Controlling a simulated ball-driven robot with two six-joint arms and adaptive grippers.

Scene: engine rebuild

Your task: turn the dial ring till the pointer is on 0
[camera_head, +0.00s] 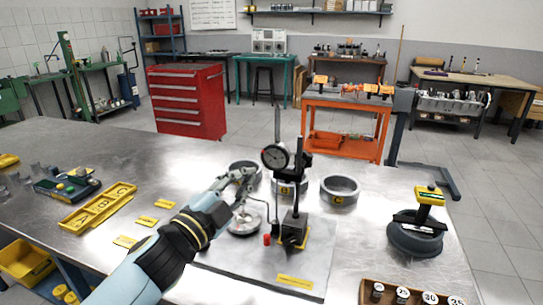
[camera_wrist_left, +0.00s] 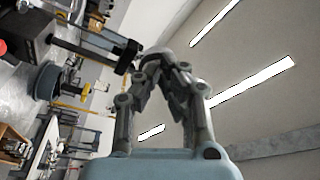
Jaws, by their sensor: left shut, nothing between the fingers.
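The dial face does not show there. My right gripper is not in view.
Metal rings, one of them at the right (camera_head: 340,189), stand around the gauge stand. A red knob (camera_head: 267,239) is by the base. A dark round part with a yellow-topped tool (camera_head: 416,236) is at the right. A yellow tray (camera_head: 98,207) lies left.

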